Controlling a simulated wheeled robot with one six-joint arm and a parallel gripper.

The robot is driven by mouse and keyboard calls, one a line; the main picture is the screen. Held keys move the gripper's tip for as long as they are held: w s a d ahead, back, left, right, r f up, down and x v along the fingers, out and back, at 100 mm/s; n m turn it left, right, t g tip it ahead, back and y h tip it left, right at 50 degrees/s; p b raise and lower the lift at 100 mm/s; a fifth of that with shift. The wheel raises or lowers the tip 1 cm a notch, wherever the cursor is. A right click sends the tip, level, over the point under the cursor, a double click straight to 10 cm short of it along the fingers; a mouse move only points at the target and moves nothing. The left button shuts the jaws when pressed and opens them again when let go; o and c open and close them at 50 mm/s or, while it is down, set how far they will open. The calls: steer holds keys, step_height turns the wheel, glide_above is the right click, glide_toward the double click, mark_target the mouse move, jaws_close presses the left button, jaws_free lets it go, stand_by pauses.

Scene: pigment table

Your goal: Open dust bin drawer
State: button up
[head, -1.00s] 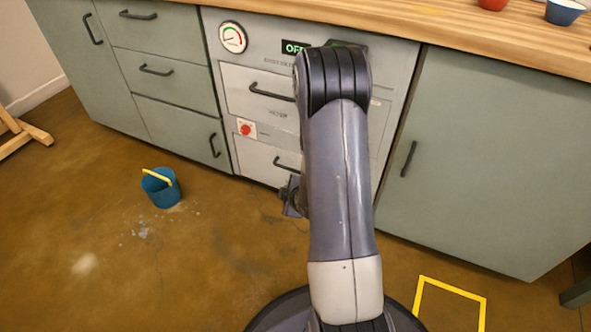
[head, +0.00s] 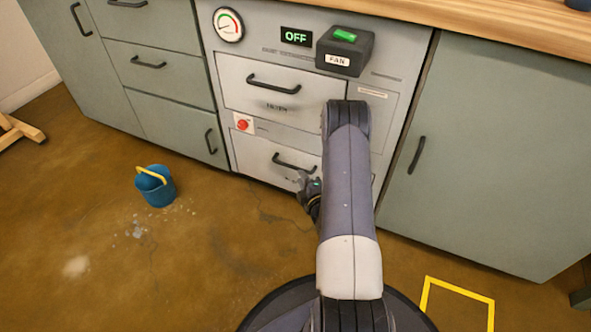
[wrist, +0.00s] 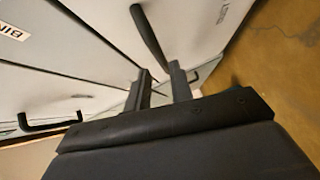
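The lower drawer (head: 255,160) in the grey front panel is shut; its dark bar handle (head: 293,163) is in plain view. I take it as the dust bin drawer. My gripper (head: 311,186) is just below the right end of this handle, partly hidden by my arm. In the wrist view, my two fingers (wrist: 160,84) stand apart with a gap between them. A dark bar handle (wrist: 148,38) lies just beyond the tips, its near end by the gap. I cannot tell whether they touch. A label reading BIN (wrist: 12,31) is at the left.
Above are the filter drawer (head: 240,92), a red knob (head: 243,124), an OFF display (head: 296,36) and a fan switch box (head: 345,50). A blue bucket (head: 158,190) stands on the floor at the left. The floor before the drawer is clear except for my arm.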

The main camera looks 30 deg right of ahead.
mark_target(296, 168)
steer(key=w, duration=0.2)
steer(key=w+b, duration=0.1)
steer(key=w, duration=0.1)
steer(key=w+f, duration=0.1)
steer(key=w, duration=0.2)
steer(key=shift+d+b, duration=0.35)
steer(key=shift+b, duration=0.05)
steer(key=shift+c, duration=0.5)
steer(key=shift+s, duration=0.1)
jaws_close()
